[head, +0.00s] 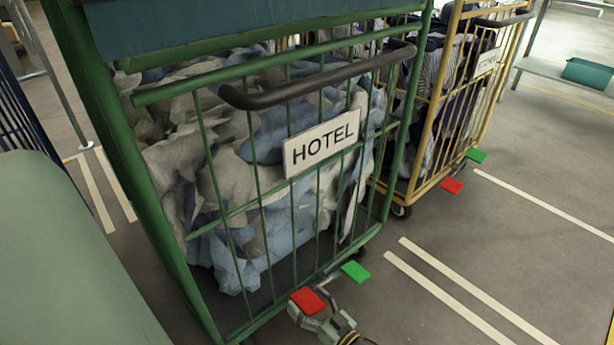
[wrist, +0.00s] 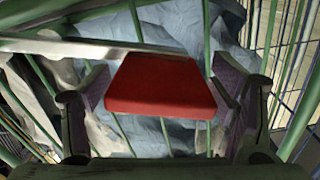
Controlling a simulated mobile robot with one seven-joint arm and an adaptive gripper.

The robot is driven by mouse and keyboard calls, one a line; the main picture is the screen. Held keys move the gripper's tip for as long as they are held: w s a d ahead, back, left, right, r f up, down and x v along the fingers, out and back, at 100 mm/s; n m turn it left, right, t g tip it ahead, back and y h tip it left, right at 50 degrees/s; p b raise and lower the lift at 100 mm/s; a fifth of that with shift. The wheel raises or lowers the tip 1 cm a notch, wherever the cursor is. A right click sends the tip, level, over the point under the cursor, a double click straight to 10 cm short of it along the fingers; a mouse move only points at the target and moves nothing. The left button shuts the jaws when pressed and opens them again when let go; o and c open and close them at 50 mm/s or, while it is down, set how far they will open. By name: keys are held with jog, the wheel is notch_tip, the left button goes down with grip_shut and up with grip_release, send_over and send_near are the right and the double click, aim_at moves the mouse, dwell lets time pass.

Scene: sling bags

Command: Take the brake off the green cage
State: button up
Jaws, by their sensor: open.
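The green cage (head: 158,95) stands in front of me in the head view, with a HOTEL sign (head: 321,143) and a dark handle bar (head: 318,78). At its foot are a red pedal (head: 307,300) and a green pedal (head: 355,271), on the near lower edge. My gripper (head: 325,315) is low at the cage's foot, right at the red pedal. In the wrist view the red pedal (wrist: 160,86) lies between the two open fingers of my gripper (wrist: 162,100), with small gaps at both sides. Whether a finger touches it I cannot tell.
A yellow cage (head: 436,95) stands behind to the right, with its own red pedal (head: 452,185) and green pedal (head: 476,156). Blue and white laundry (head: 250,150) fills the green cage. Floor with white lines (head: 450,280) is clear to the right.

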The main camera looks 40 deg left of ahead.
jog(key=d, duration=1.1)
jog(key=shift+s+d, duration=0.25)
jog(key=shift+s, duration=0.15)
jog(key=shift+r, duration=0.1)
